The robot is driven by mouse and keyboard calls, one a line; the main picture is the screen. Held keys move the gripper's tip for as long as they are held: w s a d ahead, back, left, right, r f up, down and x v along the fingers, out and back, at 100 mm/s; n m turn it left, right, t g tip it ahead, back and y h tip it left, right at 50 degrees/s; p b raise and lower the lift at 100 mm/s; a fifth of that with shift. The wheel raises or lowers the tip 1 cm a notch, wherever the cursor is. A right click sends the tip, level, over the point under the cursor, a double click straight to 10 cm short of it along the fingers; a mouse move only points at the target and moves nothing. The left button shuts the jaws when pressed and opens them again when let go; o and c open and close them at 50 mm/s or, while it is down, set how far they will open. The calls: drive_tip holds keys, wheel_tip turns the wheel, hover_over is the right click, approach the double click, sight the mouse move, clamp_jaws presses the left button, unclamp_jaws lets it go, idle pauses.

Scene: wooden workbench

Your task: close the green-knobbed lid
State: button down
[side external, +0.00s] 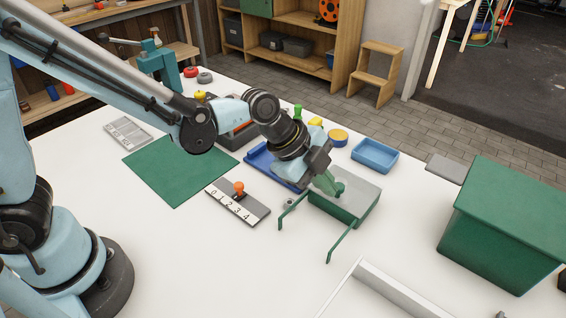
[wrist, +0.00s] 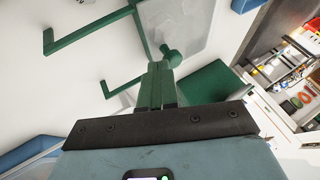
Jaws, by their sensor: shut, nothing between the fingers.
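The green box (side external: 346,214) stands on the white bench with a grey, see-through-looking lid (side external: 362,187) lying over its top. The lid also shows in the wrist view (wrist: 195,22). Its green knob (side external: 340,187) stands near the lid's near-left edge; it shows in the wrist view too (wrist: 172,56). Two green rails (side external: 342,241) reach out from the box toward the front left, with nothing on them. My gripper (side external: 329,187) is shut and empty, its green fingertips right beside the knob. I cannot tell whether they touch it.
A numbered slider board with an orange knob (side external: 239,189) lies left of the rails. A blue tray (side external: 375,155) and yellow-topped blue tin (side external: 337,138) stand behind the box. A large green bin (side external: 504,222) stands right.

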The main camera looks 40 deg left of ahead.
drive_tip(key=shift+w, duration=0.35)
drive_tip(key=shift+a, duration=0.1)
drive_tip(key=s+a+r, duration=0.5)
drive_tip(key=s+r, duration=0.3)
drive_tip(key=r, duration=0.1)
drive_tip(key=s+a+f+n+t+y, duration=0.1)
drive_tip(key=a+n+y, duration=0.1)
drive_tip(key=a+n, duration=0.6)
drive_tip(key=s+a+n+t+y, duration=0.1)
drive_tip(key=s+a+n+y, duration=0.1)
drive_tip(key=a+n, duration=0.5)
drive_tip(key=shift+a+f+n+t+y, duration=0.3)
drive_tip(key=shift+a+f+n+y, duration=0.15)
drive_tip(key=shift+n, duration=1.45)
drive_tip(key=shift+d, duration=0.1)
